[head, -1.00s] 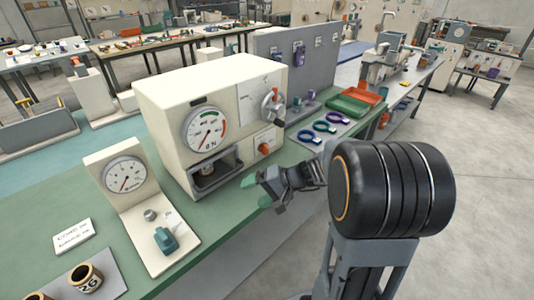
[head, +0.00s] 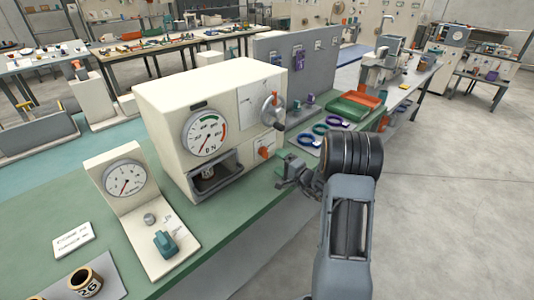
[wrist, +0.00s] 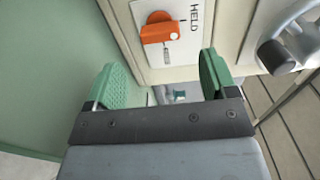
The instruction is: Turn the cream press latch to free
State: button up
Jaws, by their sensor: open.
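The cream press (head: 205,95) stands on the green bench, with a large dial on its front. Its latch is an orange knob (head: 267,152) low on the front right. In the wrist view the orange latch (wrist: 160,28) sits on a white plate (wrist: 185,45) beside the word HELD. A second, smaller label below the knob is too small to read. My gripper (head: 284,166) is just in front of the latch. In the wrist view my gripper (wrist: 163,75) is open and empty, its green fingertips spread below the knob in the picture, not around it.
A grey crank handle (wrist: 285,45) juts from the press beside the latch. Blue, teal and purple rings (head: 322,130) lie behind my wrist, near green and orange trays (head: 352,104). A small gauge stand (head: 125,180) with a teal knob is on the left.

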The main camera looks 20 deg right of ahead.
aim_at(267, 155)
jog(key=shift+p+x, duration=0.55)
jog(key=shift+x, duration=2.95)
jog(key=shift+c, duration=0.2)
jog(key=c, duration=0.9)
